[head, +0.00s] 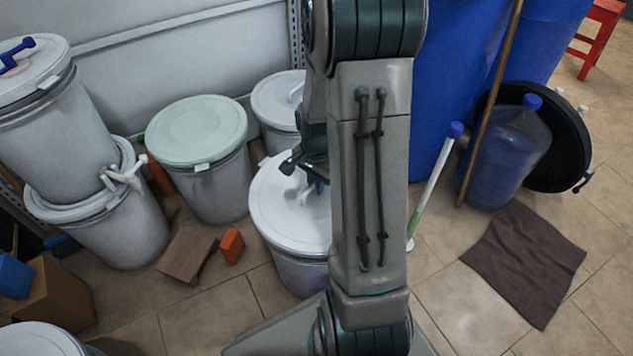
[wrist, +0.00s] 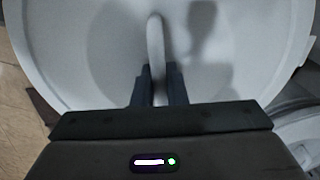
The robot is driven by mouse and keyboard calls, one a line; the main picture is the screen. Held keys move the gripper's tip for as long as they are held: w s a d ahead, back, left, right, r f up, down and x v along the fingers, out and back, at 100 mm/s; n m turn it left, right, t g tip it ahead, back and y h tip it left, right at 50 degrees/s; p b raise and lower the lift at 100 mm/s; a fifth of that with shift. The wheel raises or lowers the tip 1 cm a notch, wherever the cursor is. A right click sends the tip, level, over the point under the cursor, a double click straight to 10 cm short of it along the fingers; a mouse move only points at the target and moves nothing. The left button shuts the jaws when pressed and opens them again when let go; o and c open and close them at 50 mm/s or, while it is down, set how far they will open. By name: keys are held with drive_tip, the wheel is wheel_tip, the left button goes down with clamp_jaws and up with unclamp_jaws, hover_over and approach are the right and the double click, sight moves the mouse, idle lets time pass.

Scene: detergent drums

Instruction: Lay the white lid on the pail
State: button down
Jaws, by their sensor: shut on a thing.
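The white lid (head: 280,212) is a round disc with an upright handle, left of my arm in the head view. It lies over a grey-white pail (head: 300,275) and looks about level. I cannot tell whether its rim touches the pail all round. My gripper (wrist: 158,82) is shut on the lid's handle (wrist: 156,45), seen between the two fingers in the wrist view. The lid (wrist: 230,60) fills most of that view. In the head view my arm hides the right part of the lid and pail and most of the gripper.
A pail with a pale green lid (head: 197,130) stands left, and another white-lidded pail (head: 279,97) behind. Stacked pails (head: 60,130) are at far left. A brown block (head: 186,254) and orange block (head: 231,245) lie on the floor. Blue drums (head: 440,90) stand right.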

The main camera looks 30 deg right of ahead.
drive_tip(key=shift+f+b, duration=0.4)
drive_tip(key=shift+f, duration=0.45)
idle(1.3)
drive_tip(key=c, duration=0.9)
unclamp_jaws()
drive_tip(key=shift+r+p, duration=3.05)
drive_tip(key=shift+r, duration=0.5)
